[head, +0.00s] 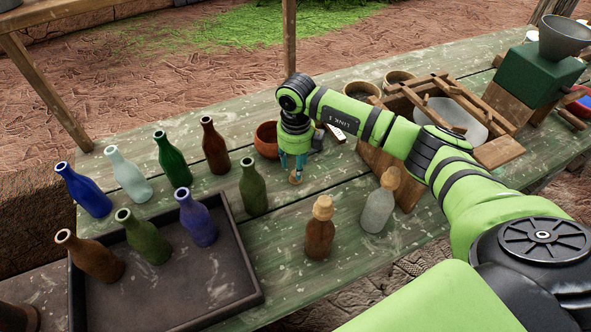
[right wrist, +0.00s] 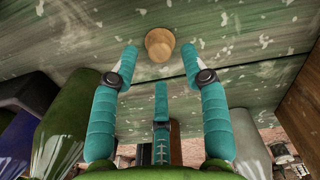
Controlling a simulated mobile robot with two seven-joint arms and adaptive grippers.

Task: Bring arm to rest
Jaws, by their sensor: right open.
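My right arm reaches in from the right in the head view, with its gripper (head: 293,162) pointing down over the green table (head: 335,205). In the right wrist view the teal fingers of this gripper (right wrist: 160,80) are spread apart with nothing between them. A small cork (head: 295,179) is on the table just below the fingertips. It also shows in the right wrist view (right wrist: 160,45), just beyond the fingertips and apart from them. My left gripper is not in view.
A green bottle (head: 253,187) stands left of my gripper, with several more open bottles beyond. A dark tray (head: 235,265) holds three bottles. Two corked bottles, one brown (head: 320,235) and one clear (head: 378,208), stand in front. A terracotta bowl (head: 266,140) sits close behind my gripper.

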